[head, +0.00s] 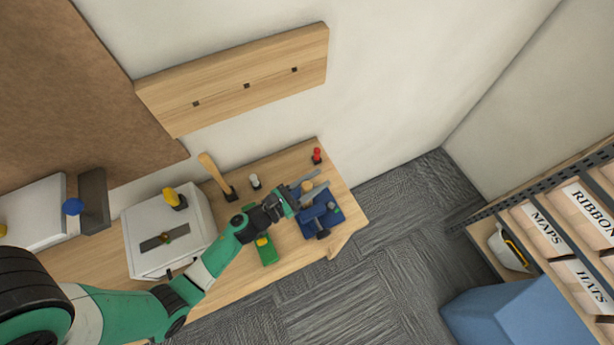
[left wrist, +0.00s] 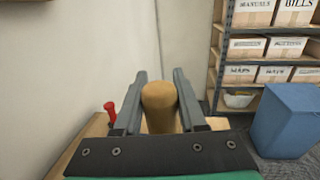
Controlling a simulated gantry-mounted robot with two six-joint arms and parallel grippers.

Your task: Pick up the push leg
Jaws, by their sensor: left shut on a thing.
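My left gripper (head: 308,186) is over the right end of the wooden bench, beside a blue device (head: 322,215). In the left wrist view its two grey fingers (left wrist: 160,100) are closed on a rounded tan wooden piece (left wrist: 159,98) that stands between them. In the head view the wooden piece (head: 307,187) shows only in part near the fingers. I cannot tell for certain that it is the push leg, nor whether it touches the blue device. My right gripper is in neither view.
A green device (head: 267,252), a small red-topped item (head: 316,155) and a wooden-handled tool (head: 214,174) are on the bench (head: 345,205). A white box (head: 160,215) stands at its left. A wooden panel (head: 240,75) is on the wall. Shelving (head: 540,225) and a blue bin (left wrist: 288,120) stand apart at right.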

